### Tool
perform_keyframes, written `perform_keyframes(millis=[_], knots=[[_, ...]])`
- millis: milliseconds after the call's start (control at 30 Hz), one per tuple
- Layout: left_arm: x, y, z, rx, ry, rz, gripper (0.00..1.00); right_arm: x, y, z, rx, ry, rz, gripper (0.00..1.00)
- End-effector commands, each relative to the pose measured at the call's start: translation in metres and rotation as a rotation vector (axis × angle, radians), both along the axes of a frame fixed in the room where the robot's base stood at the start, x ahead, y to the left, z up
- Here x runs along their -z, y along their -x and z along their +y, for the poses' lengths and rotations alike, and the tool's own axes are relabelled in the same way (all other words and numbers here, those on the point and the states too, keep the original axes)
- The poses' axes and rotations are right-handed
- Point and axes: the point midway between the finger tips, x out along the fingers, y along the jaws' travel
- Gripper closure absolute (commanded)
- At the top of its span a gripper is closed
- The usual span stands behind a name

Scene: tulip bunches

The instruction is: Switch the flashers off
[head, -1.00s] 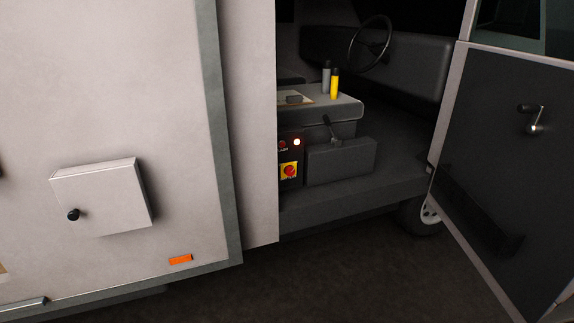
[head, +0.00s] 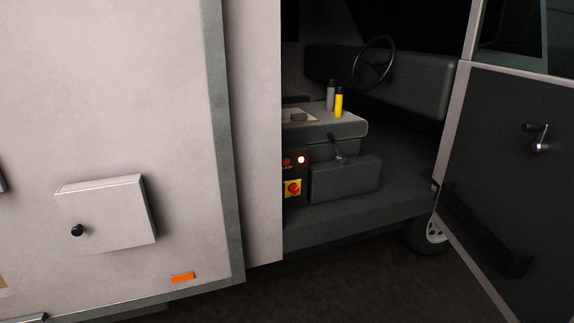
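A dark switch panel (head: 289,180) sits low inside the open cab, partly hidden by the edge of the van's pale body. A red rotary knob (head: 294,188) on a yellow plate is lower on the panel. Neither of my grippers shows in the head view.
The open cab door (head: 520,170) stands at the right. A pale box with a black knob (head: 105,213) juts from the body side at the left. A lever (head: 335,147), a yellow can (head: 339,103), a grey can (head: 331,95) and a steering wheel (head: 373,63) are inside the cab. Dark ground lies below.

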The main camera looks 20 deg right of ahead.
Motion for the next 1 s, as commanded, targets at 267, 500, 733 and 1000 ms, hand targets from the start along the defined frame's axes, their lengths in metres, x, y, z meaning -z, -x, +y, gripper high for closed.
perform_keyframes(millis=[267, 500, 733, 1000], knots=[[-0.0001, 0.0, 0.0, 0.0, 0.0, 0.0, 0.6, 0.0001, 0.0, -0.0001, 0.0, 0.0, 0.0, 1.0], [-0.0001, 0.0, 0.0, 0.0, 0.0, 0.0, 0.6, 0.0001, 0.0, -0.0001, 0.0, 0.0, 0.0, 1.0], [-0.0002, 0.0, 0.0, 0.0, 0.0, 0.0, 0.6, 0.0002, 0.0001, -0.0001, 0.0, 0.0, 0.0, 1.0], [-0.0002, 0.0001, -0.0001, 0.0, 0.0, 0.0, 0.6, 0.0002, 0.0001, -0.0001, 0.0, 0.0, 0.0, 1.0]])
